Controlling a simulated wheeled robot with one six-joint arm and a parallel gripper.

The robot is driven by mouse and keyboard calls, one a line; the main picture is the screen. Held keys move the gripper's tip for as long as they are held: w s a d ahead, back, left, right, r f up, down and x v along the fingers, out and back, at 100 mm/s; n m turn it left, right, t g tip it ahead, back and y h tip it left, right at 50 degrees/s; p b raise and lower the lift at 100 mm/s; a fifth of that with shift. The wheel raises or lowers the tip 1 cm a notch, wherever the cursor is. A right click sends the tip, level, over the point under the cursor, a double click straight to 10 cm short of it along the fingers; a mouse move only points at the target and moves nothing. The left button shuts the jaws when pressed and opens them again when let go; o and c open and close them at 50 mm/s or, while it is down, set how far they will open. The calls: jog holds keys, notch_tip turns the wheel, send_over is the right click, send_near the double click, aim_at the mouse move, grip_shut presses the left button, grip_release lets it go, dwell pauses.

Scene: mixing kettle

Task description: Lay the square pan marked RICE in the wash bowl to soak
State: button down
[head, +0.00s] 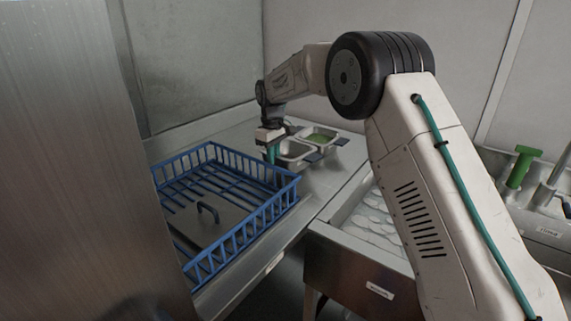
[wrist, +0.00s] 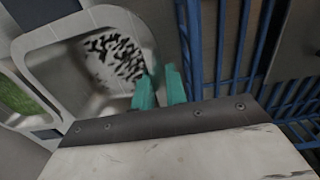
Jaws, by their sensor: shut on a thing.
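A square steel pan (head: 294,151) stands on the counter just right of the blue rack; no RICE mark is legible on it. In the wrist view the pan (wrist: 84,62) is empty of food apart from dark specks on its pale floor. My gripper (head: 271,153), with teal fingers, points down at the pan's rack-side rim. In the wrist view its fingers (wrist: 159,90) are closed together on that rim. A basin (head: 350,228) with pale round patches inside lies below and right of the counter; I cannot tell whether it is the wash bowl.
A second steel pan (head: 319,137) with green contents stands behind the first. The blue wire rack (head: 246,234) with a dark lid (head: 207,213) in it is close on the left. A steel panel (head: 80,170) blocks the far left. A green-handled item (head: 521,168) stands at right.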

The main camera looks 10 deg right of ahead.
jog(key=shift+r, duration=4.5)
